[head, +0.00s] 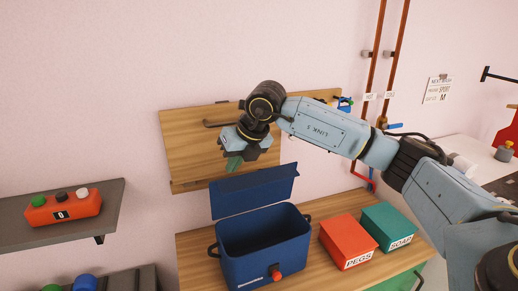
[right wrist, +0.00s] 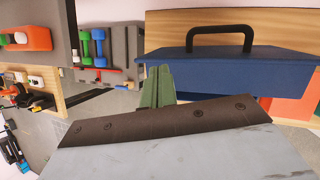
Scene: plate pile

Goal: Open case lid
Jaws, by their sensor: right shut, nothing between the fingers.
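The blue case (head: 262,245) stands on a wooden counter with its top open and its inside visible. Its blue lid (head: 255,191) is raised, tilted up along the case's back edge. In the right wrist view the lid (right wrist: 200,76) shows its outer face with a black handle (right wrist: 221,32). My right gripper (head: 234,164) has green fingers, shut and empty, just above and behind the lid's upper left part. The fingers (right wrist: 157,86) also show in the right wrist view, beside the lid; I cannot tell if they touch it. My left gripper is out of view.
A red PEGS box (head: 346,238) and a teal SOAP box (head: 388,226) stand right of the case. A wooden wall board (head: 190,150) is behind my right gripper. A grey shelf (head: 110,204) with an orange button box (head: 62,208) is at the left.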

